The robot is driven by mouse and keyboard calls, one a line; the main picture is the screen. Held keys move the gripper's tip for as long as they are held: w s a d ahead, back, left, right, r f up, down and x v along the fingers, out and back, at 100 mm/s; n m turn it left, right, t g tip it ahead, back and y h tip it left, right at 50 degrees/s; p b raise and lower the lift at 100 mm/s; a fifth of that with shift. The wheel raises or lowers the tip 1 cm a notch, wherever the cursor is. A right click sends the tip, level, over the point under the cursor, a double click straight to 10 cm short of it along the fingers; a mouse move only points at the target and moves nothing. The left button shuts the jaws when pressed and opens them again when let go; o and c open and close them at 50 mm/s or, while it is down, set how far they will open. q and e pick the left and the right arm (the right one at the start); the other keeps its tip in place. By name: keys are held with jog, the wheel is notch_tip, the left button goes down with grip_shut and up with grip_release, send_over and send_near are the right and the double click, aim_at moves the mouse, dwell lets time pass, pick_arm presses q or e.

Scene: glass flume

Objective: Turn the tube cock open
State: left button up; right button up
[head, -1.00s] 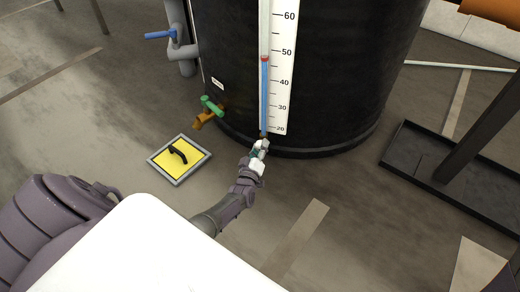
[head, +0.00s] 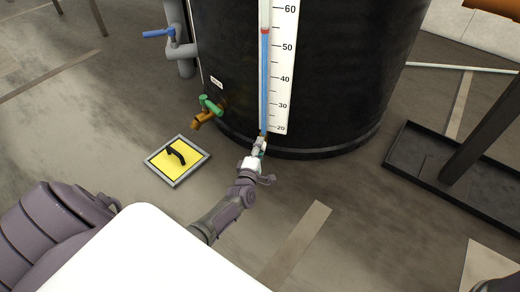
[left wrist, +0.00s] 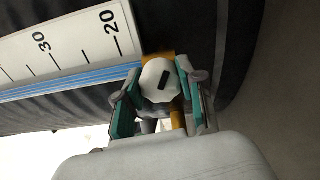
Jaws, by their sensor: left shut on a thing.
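The tube cock (left wrist: 158,80) shows in the left wrist view as a pale round knob with a dark slot on a brass body. It sits at the foot of the sight tube (head: 264,90), by the 20 mark of the white scale (head: 283,75). My left gripper (head: 261,148) is shut on the knob, with one teal finger pad on each side in the left wrist view (left wrist: 158,95). In the head view the gripper mostly hides the cock. Blue liquid fills the tube up to a red marker between 50 and 60. My right gripper is not in view.
The black tank (head: 345,70) stands right behind the cock. A brass tap with a green handle (head: 209,104) and a blue-handled valve (head: 158,33) are to the left. A yellow floor panel (head: 171,168) lies nearby. A black tray (head: 415,178) lies right.

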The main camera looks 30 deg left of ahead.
pick_arm(q)
jog(key=shift+f+n, duration=0.1)
jog(key=shift+n, duration=0.5)
jog(key=o, duration=1.1)
jog(key=shift+o, duration=0.2)
